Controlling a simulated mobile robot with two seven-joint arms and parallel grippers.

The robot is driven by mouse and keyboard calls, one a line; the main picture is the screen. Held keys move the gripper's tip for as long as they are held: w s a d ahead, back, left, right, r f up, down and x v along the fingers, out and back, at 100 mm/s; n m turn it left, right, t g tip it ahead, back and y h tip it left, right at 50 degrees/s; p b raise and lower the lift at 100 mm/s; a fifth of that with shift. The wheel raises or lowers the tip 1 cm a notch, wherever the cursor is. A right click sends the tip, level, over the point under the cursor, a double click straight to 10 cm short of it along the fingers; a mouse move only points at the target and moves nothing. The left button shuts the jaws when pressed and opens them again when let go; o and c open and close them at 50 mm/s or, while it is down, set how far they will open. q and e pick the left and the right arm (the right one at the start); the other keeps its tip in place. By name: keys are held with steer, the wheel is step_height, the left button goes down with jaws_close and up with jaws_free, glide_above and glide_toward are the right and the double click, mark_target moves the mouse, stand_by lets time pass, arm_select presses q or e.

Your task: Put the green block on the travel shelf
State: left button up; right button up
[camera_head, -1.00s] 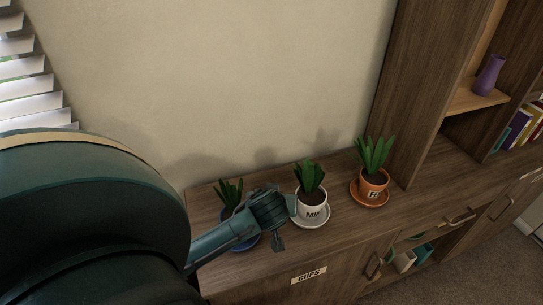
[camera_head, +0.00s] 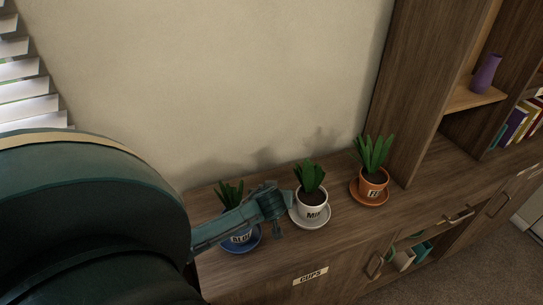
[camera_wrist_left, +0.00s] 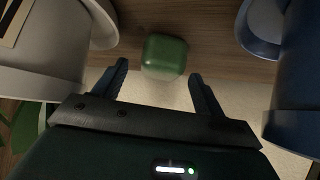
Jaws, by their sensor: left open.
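The green block (camera_wrist_left: 164,57) lies on the wooden surface in the left wrist view, between the white pot side and the blue pot side. My left gripper (camera_head: 284,216) is open and empty. It is between the blue-labelled pot (camera_head: 239,236) and the white pot (camera_head: 312,209). In the wrist view the block is just beyond and between the two fingertips (camera_wrist_left: 159,71), with no contact visible. The gripper or pots hide the block in the head view. No shelf with a readable travel label is in view. My right gripper is not in view.
An orange pot (camera_head: 373,184) on a saucer stands right of the white pot. A tall bookcase at the right has a shelf (camera_head: 474,98) with a purple vase (camera_head: 487,73), and several books (camera_head: 518,124). A cups label (camera_head: 310,275) is on the cabinet front.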

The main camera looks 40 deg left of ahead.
arm_select(q)
steer(key=x, duration=0.3)
steer(key=shift+w+a+f, duration=0.1)
steer(key=shift+f, duration=0.05)
steer(key=c, duration=1.2)
steer(key=shift+c, duration=0.7)
